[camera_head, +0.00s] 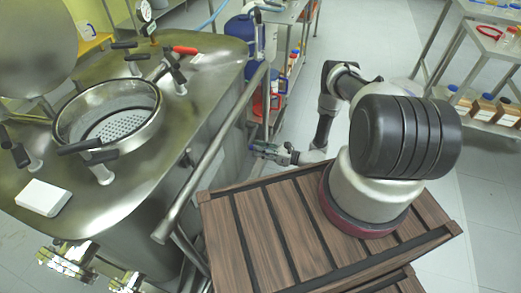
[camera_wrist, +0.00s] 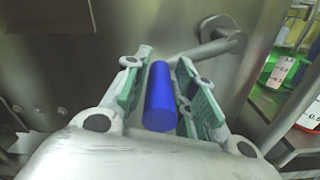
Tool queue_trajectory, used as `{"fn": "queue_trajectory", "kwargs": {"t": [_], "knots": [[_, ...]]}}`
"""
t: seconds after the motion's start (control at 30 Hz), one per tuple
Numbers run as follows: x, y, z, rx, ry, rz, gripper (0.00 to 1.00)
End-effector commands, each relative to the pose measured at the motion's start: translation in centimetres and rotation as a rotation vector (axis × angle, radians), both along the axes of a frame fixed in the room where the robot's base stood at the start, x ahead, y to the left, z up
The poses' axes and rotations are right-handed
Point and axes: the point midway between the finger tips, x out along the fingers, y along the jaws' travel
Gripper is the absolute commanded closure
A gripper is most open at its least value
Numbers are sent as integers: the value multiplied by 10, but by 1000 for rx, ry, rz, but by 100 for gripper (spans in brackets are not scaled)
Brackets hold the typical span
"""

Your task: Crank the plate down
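The steel reactor (camera_head: 185,100) stands on the left in the head view. Its round port (camera_head: 72,122) is open, and a perforated plate (camera_head: 122,124) shows inside. In the wrist view a blue cylindrical crank handle (camera_wrist: 160,98) points towards the camera, beside a bent steel crank arm (camera_wrist: 208,48) on the metal wall. My gripper (camera_wrist: 160,85) is open around the blue handle, with one green-padded finger on each side and what look like narrow gaps. In the head view my gripper (camera_head: 268,150) is low beside the reactor's right side; the handle is not clear there.
A steel rail (camera_head: 212,150) runs along the reactor's right edge. A slatted wooden deck (camera_head: 262,240) lies in front. A shelf rack with bottles (camera_head: 285,60) stands behind. Another bench (camera_head: 480,60) is at right. Green and red labelled containers (camera_wrist: 280,70) show right in the wrist view.

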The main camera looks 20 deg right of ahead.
Motion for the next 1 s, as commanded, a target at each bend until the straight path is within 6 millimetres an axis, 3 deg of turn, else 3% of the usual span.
{"fn": "queue_trajectory", "kwargs": {"t": [0.1, 0.53, 1.0], "knots": [[-3, 2, 0, 3, 3, 7, 100], [-4, 2, -7, -31, -40, 11, 100], [8, -7, -41, -251, -336, 14, 100]]}}
